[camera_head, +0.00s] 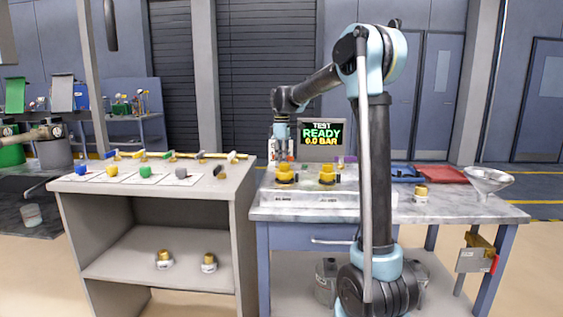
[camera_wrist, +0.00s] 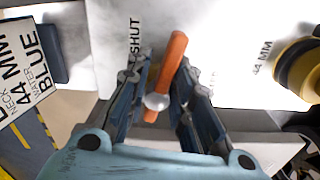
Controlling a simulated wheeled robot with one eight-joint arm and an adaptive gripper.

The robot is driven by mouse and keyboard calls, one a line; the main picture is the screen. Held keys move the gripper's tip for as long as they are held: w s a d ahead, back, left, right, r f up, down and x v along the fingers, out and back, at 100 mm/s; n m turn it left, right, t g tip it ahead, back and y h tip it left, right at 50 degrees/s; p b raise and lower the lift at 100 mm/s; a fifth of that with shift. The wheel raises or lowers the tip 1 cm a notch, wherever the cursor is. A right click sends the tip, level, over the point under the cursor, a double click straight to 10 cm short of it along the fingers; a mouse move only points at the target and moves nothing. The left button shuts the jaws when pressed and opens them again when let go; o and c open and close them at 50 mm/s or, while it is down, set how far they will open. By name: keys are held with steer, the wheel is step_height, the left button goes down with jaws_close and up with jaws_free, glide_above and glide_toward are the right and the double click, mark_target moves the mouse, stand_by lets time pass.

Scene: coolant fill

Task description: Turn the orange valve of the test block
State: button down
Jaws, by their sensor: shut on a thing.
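The orange valve (camera_wrist: 173,54) shows in the wrist view as a flat lever with a pale round hub near its lower part. It points up the picture, leaning slightly right. My gripper (camera_wrist: 164,62) has one finger on each side of the lever and is shut on it. The word SHUT is printed on the white surface left of the lever. In the head view my gripper (camera_head: 283,155) is low over the left part of the white test block (camera_head: 310,200); the valve cannot be made out there.
A yellow-and-black cap (camera_wrist: 298,68) stands right of the valve, near a 44 MM label. The test screen (camera_head: 323,133) reads READY, 0.0 BAR. Yellow caps (camera_head: 327,175) stand on the block. A funnel (camera_head: 489,180) and red tray (camera_head: 437,174) are on the right.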

steer(key=shift+w+d+n, duration=0.15)
steer(key=shift+w+n, duration=0.05)
steer(key=shift+n, duration=0.5)
steer(key=shift+w, duration=0.1)
stand_by(1.1)
steer(key=c, duration=1.5)
jaws_free()
steer(key=shift+c, duration=0.2)
steer(key=shift+r, duration=0.15)
step_height(320, 180, up, 12)
steer(key=shift+f, duration=0.2)
